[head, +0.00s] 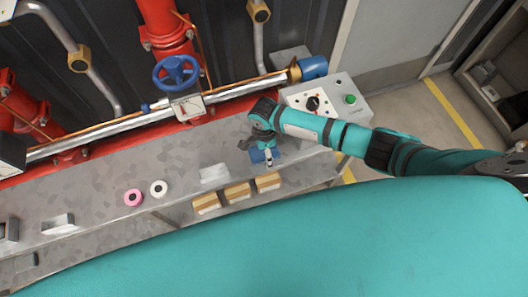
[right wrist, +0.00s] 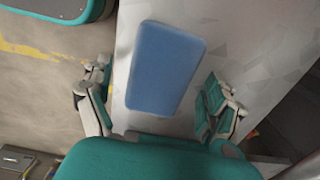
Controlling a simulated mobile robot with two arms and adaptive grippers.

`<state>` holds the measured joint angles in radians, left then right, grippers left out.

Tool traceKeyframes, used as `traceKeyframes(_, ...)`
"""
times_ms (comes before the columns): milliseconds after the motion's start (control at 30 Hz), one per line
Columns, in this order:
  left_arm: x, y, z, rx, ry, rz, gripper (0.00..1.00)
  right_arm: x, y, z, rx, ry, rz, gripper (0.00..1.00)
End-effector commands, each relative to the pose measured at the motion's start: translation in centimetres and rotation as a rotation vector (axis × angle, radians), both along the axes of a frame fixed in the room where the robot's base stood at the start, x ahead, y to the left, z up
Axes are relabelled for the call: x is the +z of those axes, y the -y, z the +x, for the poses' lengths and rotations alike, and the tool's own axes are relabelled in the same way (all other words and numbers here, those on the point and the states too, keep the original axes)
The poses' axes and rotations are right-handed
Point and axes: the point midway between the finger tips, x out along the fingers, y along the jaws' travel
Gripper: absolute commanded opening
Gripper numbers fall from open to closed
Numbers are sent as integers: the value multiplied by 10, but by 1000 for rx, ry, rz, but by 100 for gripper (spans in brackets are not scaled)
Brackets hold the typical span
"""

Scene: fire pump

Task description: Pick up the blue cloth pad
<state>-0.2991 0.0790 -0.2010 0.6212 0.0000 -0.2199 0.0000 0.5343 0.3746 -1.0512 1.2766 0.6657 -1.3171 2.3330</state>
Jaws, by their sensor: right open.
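The blue cloth pad (right wrist: 165,70) lies flat on the grey metal bench (right wrist: 240,40) in the right wrist view. It is a rectangle with rounded corners, slightly tilted. My right gripper (right wrist: 158,112) is open, with one finger to the left of the pad and the other to its right. I cannot tell whether either finger touches it. In the head view the pad (head: 258,156) shows partly beneath my right gripper (head: 268,158), which points down over the bench. My left gripper is not in view.
A white block (head: 214,173), a white roll (head: 158,188) and a pink roll (head: 133,197) lie further left. A control box (head: 345,98) and red pipes with a blue valve wheel (head: 176,72) stand behind.

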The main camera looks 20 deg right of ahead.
Motion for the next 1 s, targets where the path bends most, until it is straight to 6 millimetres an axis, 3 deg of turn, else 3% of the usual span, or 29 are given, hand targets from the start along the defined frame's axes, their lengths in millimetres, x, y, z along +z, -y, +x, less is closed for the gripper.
traceKeyframes(267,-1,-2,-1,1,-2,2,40,-5,0,0,1,1,1,89)
traceKeyframes(700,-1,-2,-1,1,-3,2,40,-4,0,0,1,0,1,34)
traceKeyframes(1000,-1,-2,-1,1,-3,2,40,-4,0,0,1,1,1,34)
